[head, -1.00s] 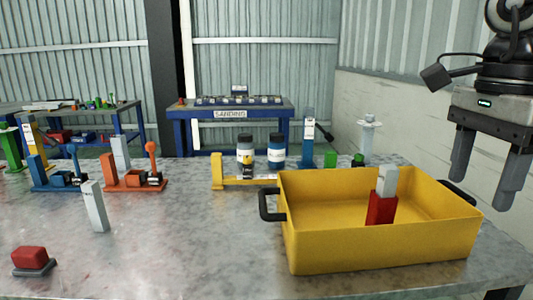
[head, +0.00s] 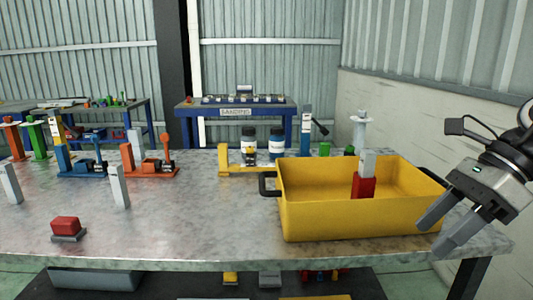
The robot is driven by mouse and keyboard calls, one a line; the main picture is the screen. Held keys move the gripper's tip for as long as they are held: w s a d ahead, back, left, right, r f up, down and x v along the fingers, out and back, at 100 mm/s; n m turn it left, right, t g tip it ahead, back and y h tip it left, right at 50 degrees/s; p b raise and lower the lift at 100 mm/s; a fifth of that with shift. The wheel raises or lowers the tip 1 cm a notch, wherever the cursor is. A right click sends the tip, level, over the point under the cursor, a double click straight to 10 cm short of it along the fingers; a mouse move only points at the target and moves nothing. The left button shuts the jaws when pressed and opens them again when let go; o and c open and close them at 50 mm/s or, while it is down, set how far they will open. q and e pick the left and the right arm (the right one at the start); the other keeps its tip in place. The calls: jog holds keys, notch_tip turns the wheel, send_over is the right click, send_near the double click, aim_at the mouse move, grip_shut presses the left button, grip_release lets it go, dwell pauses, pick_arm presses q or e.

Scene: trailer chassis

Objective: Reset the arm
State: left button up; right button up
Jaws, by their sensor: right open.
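My right gripper (head: 437,234) is open and empty at the right of the head view. It is tilted, with its fingers pointing down and left, in front of the right end of the yellow bin (head: 340,219). Whether it touches the bin cannot be told. A red block with a grey upper part (head: 364,187) stands upright inside the bin. My left gripper is not in view.
The grey table (head: 190,220) holds a red block on a dark base (head: 67,227), a light upright bar (head: 119,186), blue (head: 83,168) and orange (head: 150,172) fixtures, and two bottles (head: 249,146). The front middle of the table is clear. A corrugated wall stands behind.

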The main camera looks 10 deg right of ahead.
jog(key=w+a+f+m+t+p, duration=0.1)
jog(key=a+f+m+t, duration=0.1)
jog(key=f+m+t, duration=0.95)
jog(key=a+f+m+t+p, duration=0.2)
jog(key=f+m, duration=0.5)
jog(key=m, duration=1.1)
jog(key=s+a+f+m+g+h, duration=0.3)
jog(key=s+a+f+m, duration=0.6)
jog(key=m, duration=0.8)
jog(key=a+f+g, duration=0.1)
jog(key=a+f, duration=0.2)
jog(key=f, duration=0.1)
jog(key=shift+s+h, duration=0.15)
jog(key=shift+h, duration=0.25)
